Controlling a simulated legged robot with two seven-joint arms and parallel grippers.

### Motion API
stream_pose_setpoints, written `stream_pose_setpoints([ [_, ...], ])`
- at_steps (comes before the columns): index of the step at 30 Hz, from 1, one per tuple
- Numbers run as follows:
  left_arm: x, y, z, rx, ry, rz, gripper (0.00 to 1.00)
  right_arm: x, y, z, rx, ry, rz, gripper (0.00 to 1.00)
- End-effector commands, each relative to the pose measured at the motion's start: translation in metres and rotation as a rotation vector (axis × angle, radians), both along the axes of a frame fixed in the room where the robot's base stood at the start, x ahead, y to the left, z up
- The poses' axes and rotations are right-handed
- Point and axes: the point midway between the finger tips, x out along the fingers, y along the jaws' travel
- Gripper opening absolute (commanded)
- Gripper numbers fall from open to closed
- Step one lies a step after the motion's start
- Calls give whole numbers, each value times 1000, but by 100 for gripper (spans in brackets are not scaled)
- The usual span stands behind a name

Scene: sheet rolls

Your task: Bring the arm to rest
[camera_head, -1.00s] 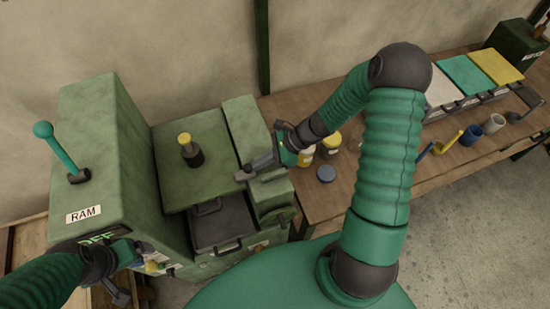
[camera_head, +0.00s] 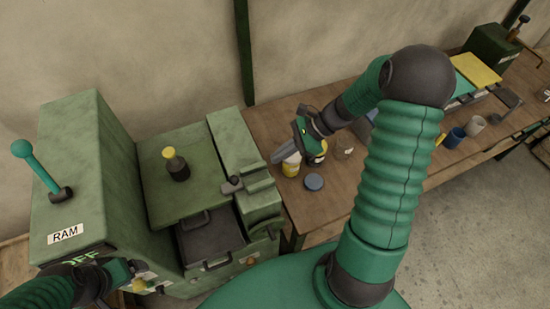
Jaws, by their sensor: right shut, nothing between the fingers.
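My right arm (camera_head: 397,160) is green and ribbed with dark joints, and it bends at a raised elbow. My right gripper (camera_head: 284,151) is shut and empty, pointing left over the wooden bench, just right of the green machine (camera_head: 75,170). It is apart from the grey handle (camera_head: 232,185) on the machine's right block. My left arm (camera_head: 40,292) comes in from the lower left. My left gripper (camera_head: 128,272) is small and partly hidden at the front of the machine, and its jaws are unclear.
A teal-knobbed lever (camera_head: 38,168) stands on the machine's RAM housing. A yellow-capped bottle (camera_head: 176,163) stands on its top plate. Yellow-labelled jars (camera_head: 291,165) and a blue-grey lid (camera_head: 314,181) sit on the wooden bench (camera_head: 322,212) close to my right gripper. Cups (camera_head: 454,137) stand farther right.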

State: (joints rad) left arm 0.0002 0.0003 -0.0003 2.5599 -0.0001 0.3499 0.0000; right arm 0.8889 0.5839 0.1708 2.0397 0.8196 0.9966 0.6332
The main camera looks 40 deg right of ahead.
Motion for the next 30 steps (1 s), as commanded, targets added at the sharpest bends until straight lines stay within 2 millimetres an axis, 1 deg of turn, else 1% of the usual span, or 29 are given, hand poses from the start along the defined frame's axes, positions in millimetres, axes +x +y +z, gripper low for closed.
stream_pose_setpoints([
  [10, 0, 0, 0, 0, 0, -1, 87, 1, -3, -2, 2, 0, 0, 0],
  [11, 0, 0, -1, 0, 0, -1, 87, 0, -1, -3, -4, 0, 8, 0],
  [13, 0, 0, -6, 0, 0, -1, 87, -5, 10, -10, -61, -8, 89, 0],
  [14, 0, 0, -11, 0, 0, -1, 87, -10, 18, -16, -107, -15, 155, 0],
  [16, 0, 0, -24, 0, 0, -1, 87, -28, 40, -33, -269, -55, 390, 0],
  [17, 0, 0, -30, 0, 0, -1, 87, -37, 49, -41, -351, -84, 517, 0],
  [18, 0, 0, -38, 0, 0, -1, 87, -48, 59, -49, -466, -135, 704, 0],
  [19, 0, -1, -44, 0, 0, -1, 87, -54, 64, -54, -551, -183, 847, 0],
  [20, 0, 0, -50, 0, 0, -1, 87, -60, 70, -58, -628, -232, 988, 0],
  [21, 0, 0, -56, 0, 0, -1, 87, -64, 76, -61, -723, -306, 1167, 0],
  [24, 0, 0, -67, 0, 0, 0, 87, -68, 90, -62, -898, -486, 1530, 0],
  [27, 0, 0, -71, 0, 0, 0, 87, -67, 99, -59, -989, -607, 1736, 0],
  [30, 0, 0, -71, 0, 0, 0, 87, -66, 101, -58, -1012, -645, 1795, 0],
])
